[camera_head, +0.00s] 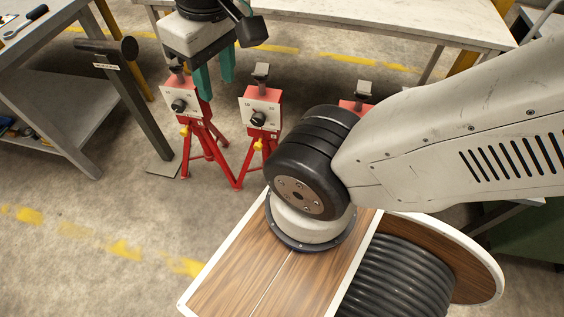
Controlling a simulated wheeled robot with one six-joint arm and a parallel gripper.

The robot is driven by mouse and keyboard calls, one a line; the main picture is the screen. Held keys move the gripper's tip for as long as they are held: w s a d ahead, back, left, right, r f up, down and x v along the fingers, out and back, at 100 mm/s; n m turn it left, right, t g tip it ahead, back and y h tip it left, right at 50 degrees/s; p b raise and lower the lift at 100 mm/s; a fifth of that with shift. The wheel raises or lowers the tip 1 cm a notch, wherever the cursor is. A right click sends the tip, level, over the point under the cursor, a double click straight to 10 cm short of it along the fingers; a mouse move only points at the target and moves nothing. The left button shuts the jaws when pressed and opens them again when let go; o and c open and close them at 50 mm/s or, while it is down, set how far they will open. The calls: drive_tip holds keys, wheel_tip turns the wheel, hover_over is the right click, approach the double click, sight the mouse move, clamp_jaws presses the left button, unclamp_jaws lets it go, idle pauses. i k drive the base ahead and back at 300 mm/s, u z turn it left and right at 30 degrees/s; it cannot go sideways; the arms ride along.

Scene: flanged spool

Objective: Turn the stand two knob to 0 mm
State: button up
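Three red stands with pale dial plates and black knobs stand in a row beyond my arm. The middle stand (262,97) has its knob (257,119) facing me; the small scale marks and the pointer are too small to read. The left stand (190,84) has its own knob (179,106). The right stand (362,88) is mostly hidden behind my arm. I cannot read which number each stand carries. My gripper (217,84) has two teal fingers pointing down with a gap between them. It looks empty and hangs close to the left stand's top, left of the middle stand.
A grey workbench (45,45) with a lower shelf is at left, beside a dark leaning post (132,98). A long pale table (400,18) runs behind the stands. A black ribbed drum with a wooden flange (465,262) is at lower right. Floor at lower left is clear.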

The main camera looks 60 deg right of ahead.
sight(258, 119)
drive_tip(key=k, duration=0.45)
drive_tip(key=u, duration=1.05)
drive_tip(key=i, duration=0.65)
drive_tip(key=z, duration=2.4)
